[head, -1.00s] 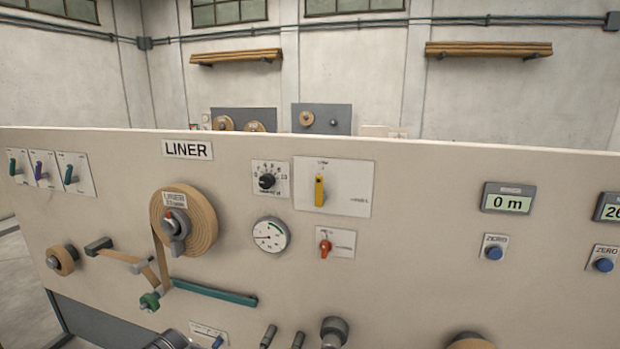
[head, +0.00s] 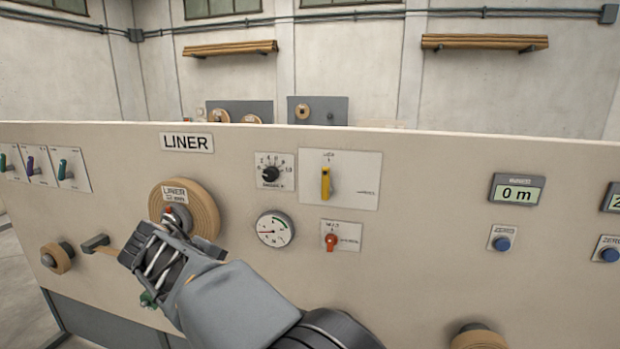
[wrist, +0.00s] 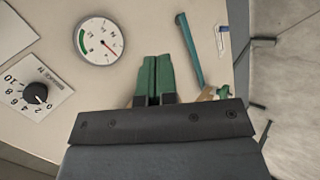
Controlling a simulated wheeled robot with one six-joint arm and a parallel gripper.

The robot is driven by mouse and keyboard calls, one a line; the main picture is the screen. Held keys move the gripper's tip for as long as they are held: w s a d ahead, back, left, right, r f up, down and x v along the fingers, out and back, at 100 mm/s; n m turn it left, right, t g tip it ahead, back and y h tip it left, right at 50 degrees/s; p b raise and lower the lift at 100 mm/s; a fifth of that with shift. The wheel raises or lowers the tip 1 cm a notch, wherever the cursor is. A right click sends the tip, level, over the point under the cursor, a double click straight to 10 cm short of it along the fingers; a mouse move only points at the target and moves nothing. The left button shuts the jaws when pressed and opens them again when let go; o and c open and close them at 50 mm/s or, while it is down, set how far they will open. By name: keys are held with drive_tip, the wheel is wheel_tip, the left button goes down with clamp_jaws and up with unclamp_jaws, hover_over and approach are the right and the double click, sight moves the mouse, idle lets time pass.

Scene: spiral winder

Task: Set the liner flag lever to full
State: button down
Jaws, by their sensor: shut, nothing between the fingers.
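Two levers stand right of the liner reel, with labels too small to read surely. The yellow lever (head: 325,184) is upright on a large white plate (head: 359,191). The orange-red lever (head: 331,241) is on a small plate below it. I cannot tell which is the flag lever. My gripper's hand covers the lower left of the liner reel (head: 207,212) in the head view. In the wrist view my gripper (wrist: 155,75) is shut and empty, its green fingers together, in front of the panel beside the gauge (wrist: 98,41). Neither lever handle shows there.
A black knob (head: 270,174) sits above the gauge. Several coloured levers (head: 62,169) are at the far left. A teal bar (wrist: 188,49) and green roller (wrist: 222,91) lie right of my fingers in the wrist view. The panel between the orange-red lever and blue button (head: 502,243) is bare.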

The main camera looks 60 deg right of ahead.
sight(325, 184)
drive_tip(key=w+d+r+m+g+h, duration=0.2)
drive_tip(key=d+r+m+g+h, duration=0.3)
drive_tip(key=d+r, duration=1)
drive_tip(key=r+g+h, duration=0.1)
drive_tip(key=g+h, duration=0.1)
drive_tip(key=g, duration=0.1)
drive_tip(key=shift+m+g+b, duration=0.3)
drive_tip(key=shift+f, duration=0.1)
drive_tip(key=shift+h, duration=0.3)
drive_tip(key=s+x, duration=0.1)
drive_tip(key=x, duration=0.3)
drive_tip(key=a+p+x, duration=0.1)
drive_tip(key=x, duration=0.3)
drive_tip(key=s+p+x, duration=0.1)
drive_tip(key=x, duration=0.4)
drive_tip(key=shift+s+a, duration=0.25)
drive_tip(key=shift+s, duration=0.05)
drive_tip(key=shift+s+d, duration=0.1)
